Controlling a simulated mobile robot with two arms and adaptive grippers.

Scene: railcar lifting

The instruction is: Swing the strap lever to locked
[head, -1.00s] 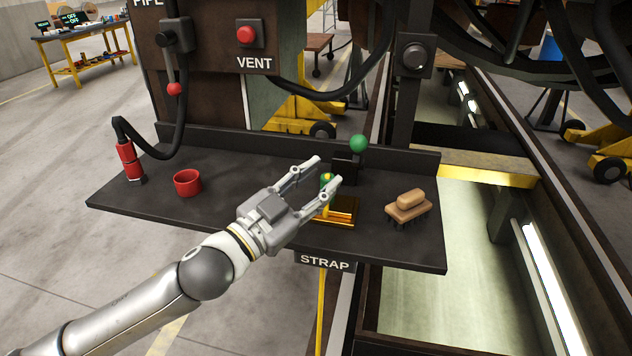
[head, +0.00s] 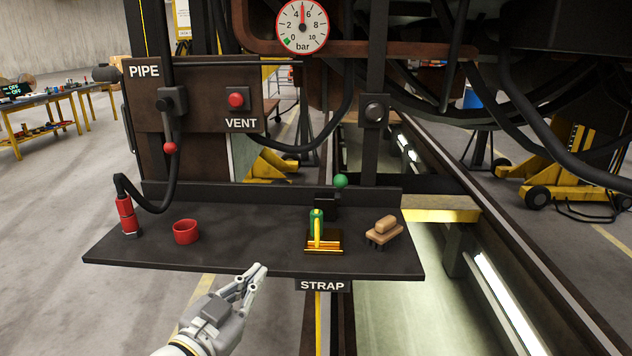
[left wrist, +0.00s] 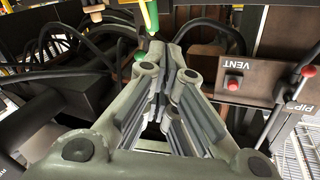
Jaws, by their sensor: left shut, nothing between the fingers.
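The strap lever (head: 316,228), with a green grip on a yellow arm, stands up from a yellow base on the dark shelf, above the STRAP label (head: 323,286). Its yellow and green part also shows at the top of the left wrist view (left wrist: 149,14). A green ball (head: 340,181) sits on a black block just behind the lever. My left gripper (head: 259,271) is in front of the shelf's front edge, to the lower left of the lever and apart from it. Its fingers are together and empty. My right gripper is not in view.
On the shelf (head: 250,250), a red cup (head: 186,232) and a red cylinder on a hose (head: 127,216) stand left, and a wooden brush (head: 384,231) lies right of the lever. A red VENT button (head: 236,100) and a gauge (head: 302,26) are above. The shelf between cup and lever is clear.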

